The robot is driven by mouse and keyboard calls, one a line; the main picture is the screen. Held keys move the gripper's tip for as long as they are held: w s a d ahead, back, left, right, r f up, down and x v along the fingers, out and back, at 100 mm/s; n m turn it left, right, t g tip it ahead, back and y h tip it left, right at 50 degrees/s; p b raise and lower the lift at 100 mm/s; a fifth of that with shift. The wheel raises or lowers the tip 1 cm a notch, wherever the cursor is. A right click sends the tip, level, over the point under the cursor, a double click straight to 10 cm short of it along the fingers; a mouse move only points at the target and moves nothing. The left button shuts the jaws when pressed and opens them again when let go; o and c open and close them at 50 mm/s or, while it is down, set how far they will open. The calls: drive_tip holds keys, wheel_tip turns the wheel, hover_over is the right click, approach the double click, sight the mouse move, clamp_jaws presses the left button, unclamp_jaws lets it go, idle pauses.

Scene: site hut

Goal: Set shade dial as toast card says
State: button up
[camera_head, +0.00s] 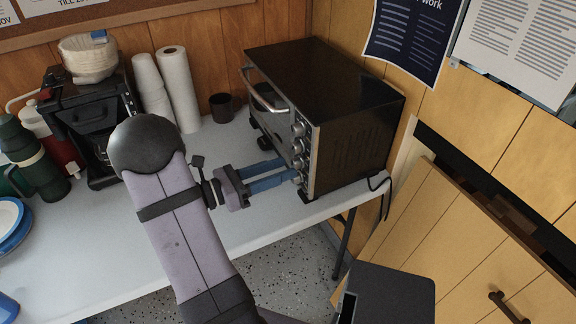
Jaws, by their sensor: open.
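A black toaster oven (340,95) stands at the table's right end, its front facing left. A column of silver dials (299,129) runs down its front edge; I cannot tell which is the shade dial. My gripper (291,169) is open, its two blue fingers pointing right at the lower dials. The fingertips are at or very near the oven front and partly cover the lowest dials; contact and dial settings cannot be told. No toast card can be made out; the dark-blue wall notice (411,38) has lines too small to read.
A coffee maker (88,115), paper roll (180,88), stacked cups (150,80) and dark mug (221,107) stand behind my arm. Green flasks (32,158) and blue-rimmed plates (8,222) are at left. The white table (85,265) is bare in front.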

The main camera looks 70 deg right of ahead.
sight(297, 163)
drive_tip(key=shift+x, duration=1.4)
clamp_jaws()
drive_tip(key=m+b, duration=0.3)
drive_tip(key=m, duration=0.3)
drive_tip(key=shift+f, duration=0.2)
drive_tip(key=m+b, duration=0.2)
drive_tip(key=m, duration=0.1)
drive_tip(key=shift+w+m, duration=0.1)
drive_tip(key=shift+m, duration=0.3)
drive_tip(key=shift+r+m+b, duration=0.15)
drive_tip(key=shift+m+b, duration=0.8)
drive_tip(key=shift+m, duration=0.15)
